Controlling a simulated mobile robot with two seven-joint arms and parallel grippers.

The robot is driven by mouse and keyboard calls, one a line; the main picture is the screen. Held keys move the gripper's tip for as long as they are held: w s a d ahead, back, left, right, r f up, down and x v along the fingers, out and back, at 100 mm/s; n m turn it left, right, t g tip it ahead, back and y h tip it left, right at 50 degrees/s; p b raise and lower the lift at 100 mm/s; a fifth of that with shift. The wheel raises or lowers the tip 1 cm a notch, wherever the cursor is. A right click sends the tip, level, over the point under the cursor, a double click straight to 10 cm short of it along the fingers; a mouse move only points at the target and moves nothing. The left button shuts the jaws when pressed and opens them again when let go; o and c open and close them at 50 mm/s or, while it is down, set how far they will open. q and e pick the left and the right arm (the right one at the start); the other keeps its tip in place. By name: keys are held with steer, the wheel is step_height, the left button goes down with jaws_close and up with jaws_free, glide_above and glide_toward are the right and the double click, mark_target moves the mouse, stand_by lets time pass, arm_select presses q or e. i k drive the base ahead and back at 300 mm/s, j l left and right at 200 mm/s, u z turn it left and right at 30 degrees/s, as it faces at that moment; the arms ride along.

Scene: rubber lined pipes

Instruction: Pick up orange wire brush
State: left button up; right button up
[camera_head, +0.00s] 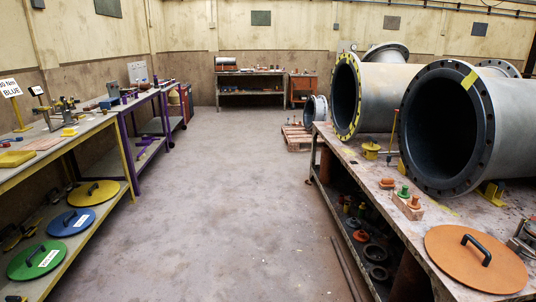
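I cannot make out a wire brush for certain in the head view. Small orange pieces stand on the right bench: one orange piece (387,183) near its left edge, and an orange knob (414,202) on a wooden block beside a green knob (403,193). A large flat orange disc (450,263) with a black handle lies at the near right. Neither of my grippers is in view.
Large flanged pipes (441,124) rest on the right bench (350,202). The left bench (40,157) holds tools, with coloured lids (94,192) on its lower shelf. A pallet (297,138) and far bench (250,90) stand behind. The middle floor (215,200) is clear.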

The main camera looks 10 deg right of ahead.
mark_target(386, 183)
steer(key=i+z, duration=0.25)
steer(key=i, duration=0.45)
steer(key=i+j+z, duration=0.15)
steer(key=i+z, duration=0.15)
steer(key=i, duration=0.4)
